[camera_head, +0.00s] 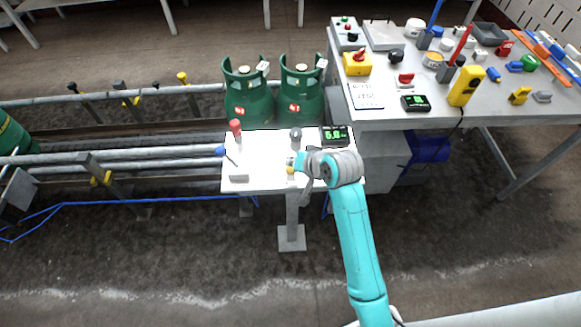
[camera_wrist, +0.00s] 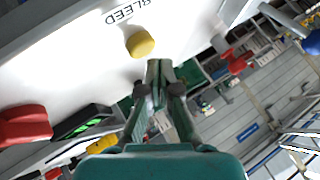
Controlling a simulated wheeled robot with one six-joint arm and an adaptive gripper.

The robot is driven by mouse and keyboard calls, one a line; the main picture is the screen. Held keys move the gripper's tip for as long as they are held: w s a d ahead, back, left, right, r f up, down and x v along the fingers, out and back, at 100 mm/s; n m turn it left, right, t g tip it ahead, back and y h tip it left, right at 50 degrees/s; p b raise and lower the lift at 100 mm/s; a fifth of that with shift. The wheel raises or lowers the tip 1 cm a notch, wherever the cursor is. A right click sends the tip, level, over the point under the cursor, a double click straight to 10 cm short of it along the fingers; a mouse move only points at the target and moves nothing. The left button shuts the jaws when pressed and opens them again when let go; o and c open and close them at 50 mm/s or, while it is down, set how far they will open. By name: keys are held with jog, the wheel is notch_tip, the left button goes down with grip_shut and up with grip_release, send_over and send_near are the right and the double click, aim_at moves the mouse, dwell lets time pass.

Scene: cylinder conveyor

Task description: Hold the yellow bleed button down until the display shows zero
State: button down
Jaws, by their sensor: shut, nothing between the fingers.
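The yellow bleed button (camera_wrist: 141,44) sits on a white panel beside the printed word BLEED in the wrist view. In the head view the button (camera_head: 290,170) shows small at the front of the white panel (camera_head: 262,178). My gripper (camera_wrist: 160,68) is shut and empty, its fingertips just beside the button and apart from it in the picture. In the head view my gripper (camera_head: 306,190) is partly hidden by my wrist. The display (camera_head: 335,135) at the panel's back right shows green digits, seemingly 5.8; the last digit is hard to read.
Two green gas cylinders (camera_head: 248,95) stand behind the panel. A red-topped part (camera_head: 235,127) and a grey knob (camera_head: 295,134) rise from it. A cluttered table (camera_head: 440,118) stands at the right. Conveyor rails (camera_head: 120,158) run left.

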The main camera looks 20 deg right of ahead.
jog(key=shift+f, duration=0.85)
dwell(0.7)
jog(key=shift+r, duration=0.1)
dwell(2.8)
jog(key=shift+r, duration=0.8)
jog(key=shift+r, duration=2.5)
